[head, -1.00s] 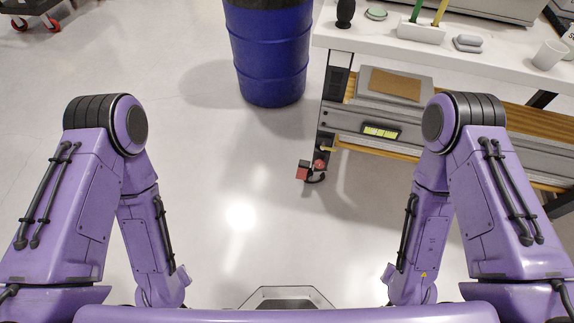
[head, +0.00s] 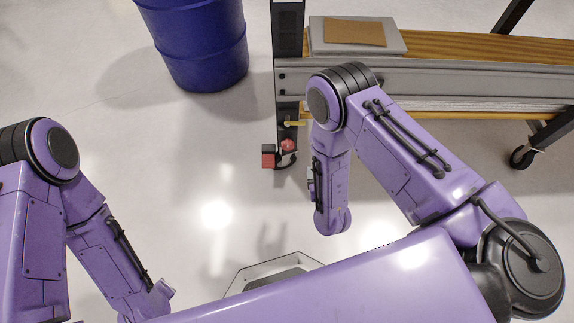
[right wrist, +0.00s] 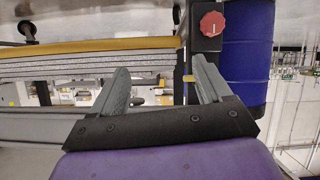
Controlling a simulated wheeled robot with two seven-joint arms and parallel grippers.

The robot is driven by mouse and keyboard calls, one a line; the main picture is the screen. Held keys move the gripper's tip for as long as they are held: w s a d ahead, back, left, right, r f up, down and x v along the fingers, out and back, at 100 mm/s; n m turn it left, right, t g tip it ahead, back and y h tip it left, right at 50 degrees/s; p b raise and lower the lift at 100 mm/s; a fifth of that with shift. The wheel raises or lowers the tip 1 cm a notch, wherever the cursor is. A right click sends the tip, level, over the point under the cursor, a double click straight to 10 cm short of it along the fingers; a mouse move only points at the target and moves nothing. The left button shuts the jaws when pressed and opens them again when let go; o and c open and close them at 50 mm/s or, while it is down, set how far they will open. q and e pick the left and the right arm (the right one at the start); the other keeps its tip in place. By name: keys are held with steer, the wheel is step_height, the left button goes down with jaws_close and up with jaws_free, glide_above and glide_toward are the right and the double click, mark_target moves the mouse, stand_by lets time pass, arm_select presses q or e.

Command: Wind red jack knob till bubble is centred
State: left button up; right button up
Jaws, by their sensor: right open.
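The red jack knob (head: 288,146) is at the lower end of the dark post (head: 287,40) in the head view, beside a red block (head: 268,155). In the right wrist view the round red knob (right wrist: 212,24) is near the top, to the right, beyond the right fingertip. My right gripper (right wrist: 160,72) is open with nothing between its fingers; it points toward the bench frame and is apart from the knob. In the head view my right gripper is hidden. The bubble vial does not show now; my right arm covers that part of the rail. My left gripper is out of view.
A blue barrel (head: 197,45) stands left of the post. A grey rail (head: 450,80) and wooden beams run right from the post, with a grey box (head: 358,47) above. A caster wheel (head: 523,157) is at the right.

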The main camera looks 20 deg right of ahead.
mark_target(288, 147)
steer(key=w+a+f+t+h+b, duration=0.1)
steer(key=w+a+f+t+b, duration=0.5)
steer(key=a+f+b, duration=0.4)
steer(key=shift+n+g, duration=0.3)
steer(key=shift+n, duration=0.1)
steer(key=b+x, duration=0.1)
steer(key=x, duration=0.2)
steer(key=b+x, duration=0.1)
steer(key=x, duration=0.3)
steer(key=b+x, duration=0.1)
steer(key=x, duration=0.3)
steer(key=shift+s+d+r+b, duration=0.15)
steer(key=shift+d+r+b, duration=0.2)
steer(key=shift+d+b, duration=0.05)
steer(key=shift+w+r, duration=0.1)
steer(key=shift+w, duration=0.15)
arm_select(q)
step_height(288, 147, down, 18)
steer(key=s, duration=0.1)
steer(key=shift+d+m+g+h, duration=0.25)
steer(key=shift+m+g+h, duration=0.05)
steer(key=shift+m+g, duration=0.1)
arm_select(e)
steer(key=c, duration=1)
